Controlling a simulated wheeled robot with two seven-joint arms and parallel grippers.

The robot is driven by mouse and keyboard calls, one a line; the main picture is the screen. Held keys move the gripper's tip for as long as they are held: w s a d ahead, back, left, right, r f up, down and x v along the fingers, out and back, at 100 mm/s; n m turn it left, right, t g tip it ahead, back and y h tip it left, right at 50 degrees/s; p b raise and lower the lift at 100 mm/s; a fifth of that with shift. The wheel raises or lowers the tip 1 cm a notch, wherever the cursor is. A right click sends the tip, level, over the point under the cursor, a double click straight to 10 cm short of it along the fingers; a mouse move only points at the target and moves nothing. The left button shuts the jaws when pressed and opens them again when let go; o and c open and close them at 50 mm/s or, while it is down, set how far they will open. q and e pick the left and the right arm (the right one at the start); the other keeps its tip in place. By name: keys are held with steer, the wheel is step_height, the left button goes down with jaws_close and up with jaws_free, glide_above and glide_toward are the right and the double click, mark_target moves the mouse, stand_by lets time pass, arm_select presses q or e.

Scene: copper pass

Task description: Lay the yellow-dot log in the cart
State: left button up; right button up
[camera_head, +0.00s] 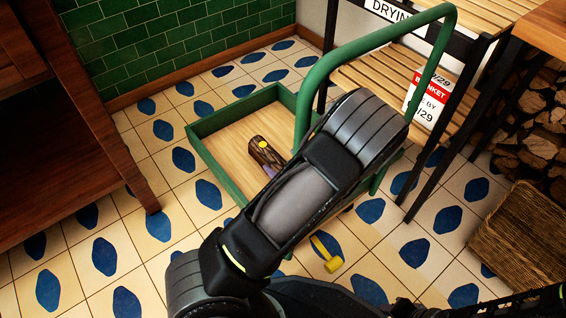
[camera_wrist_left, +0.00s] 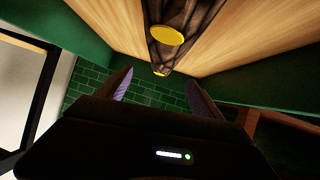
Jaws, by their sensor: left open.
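The yellow-dot log (camera_head: 262,150) is a dark-barked log with a yellow dot. It lies over the wooden floor of the green-framed cart (camera_head: 199,158), and its near end is hidden behind my left arm. In the left wrist view the log (camera_wrist_left: 178,58) runs along the pale cart floor (camera_wrist_left: 118,22), its yellow dot facing the camera. My left gripper (camera_wrist_left: 159,80) is open, its two fingers apart with the log's lower end showing between and beyond them. I see no finger touching the log. My right gripper is not seen.
The cart's tall green handle (camera_head: 388,38) rises beside my arm. A slatted drying rack (camera_head: 375,85) and stacked firewood (camera_head: 530,125) stand right, above a wicker basket (camera_head: 520,235). A small yellow object (camera_head: 326,252) shows near the floor. Tiles left of the cart are clear.

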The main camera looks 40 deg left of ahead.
arm_select(q)
steer(key=p+v, duration=0.4)
steer(key=v, duration=0.7)
steer(key=shift+r+p, duration=0.2)
steer(key=shift+p, duration=0.15)
steer(key=shift+s+d+r, duration=0.1)
steer(key=shift+s+d, duration=0.1)
steer(key=shift+d, duration=0.2)
